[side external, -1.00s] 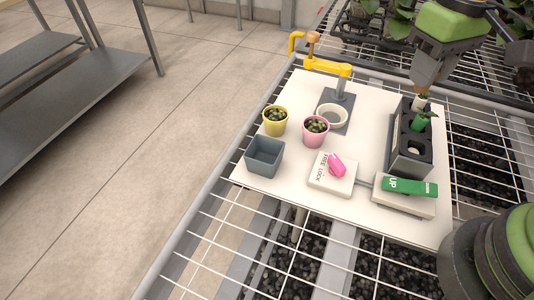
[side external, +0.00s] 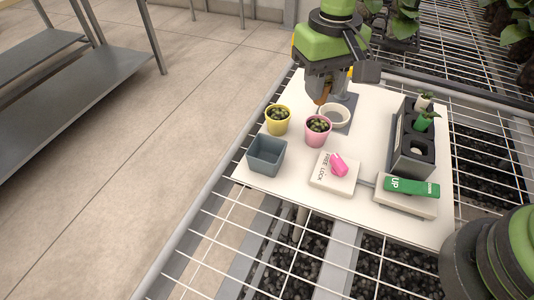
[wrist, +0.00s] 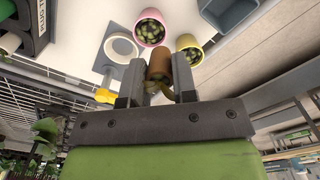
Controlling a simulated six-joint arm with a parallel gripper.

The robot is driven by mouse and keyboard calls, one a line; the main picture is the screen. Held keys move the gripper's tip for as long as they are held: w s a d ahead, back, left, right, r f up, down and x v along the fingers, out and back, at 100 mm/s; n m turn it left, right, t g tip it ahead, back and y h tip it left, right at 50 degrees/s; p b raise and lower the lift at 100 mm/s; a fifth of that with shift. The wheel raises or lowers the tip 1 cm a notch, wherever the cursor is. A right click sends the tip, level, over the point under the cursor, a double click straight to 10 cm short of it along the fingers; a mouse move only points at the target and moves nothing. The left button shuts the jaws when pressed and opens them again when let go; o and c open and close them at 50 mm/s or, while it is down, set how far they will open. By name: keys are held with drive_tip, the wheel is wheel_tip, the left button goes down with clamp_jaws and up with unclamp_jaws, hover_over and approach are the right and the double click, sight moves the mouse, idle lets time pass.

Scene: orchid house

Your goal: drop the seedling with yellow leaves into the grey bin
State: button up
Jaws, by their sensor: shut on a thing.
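My gripper (side external: 321,96) is shut on a brown plug seedling, held above the white board between the pots and the dark grey stand. In the wrist view my fingers (wrist: 158,78) clasp the brown plug (wrist: 160,62), with dull yellowish-brown leaves (wrist: 166,89) toward the palm. In the side view my gripper mostly hides the seedling. The grey bin (side external: 266,156) stands at the board's left front corner, to the left of and nearer than my gripper. Its inside looks empty. It also shows in the wrist view (wrist: 230,14), cut by the top edge.
A yellow pot (side external: 278,122) and a pink pot (side external: 318,133) stand between my gripper and the bin. A dark rack (side external: 413,150) with seedlings, a green UP lever (side external: 411,187) and a pink knob (side external: 339,165) lie rightward.

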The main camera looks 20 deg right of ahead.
drive_tip(key=shift+s+a+f, duration=0.1)
drive_tip(key=shift+a+f, duration=1.9)
drive_tip(key=shift+f, duration=0.2)
drive_tip(key=shift+a+f, duration=1.95)
drive_tip(key=shift+f, duration=0.2)
drive_tip(key=o, duration=1)
wheel_tip(320, 180, up, 10)
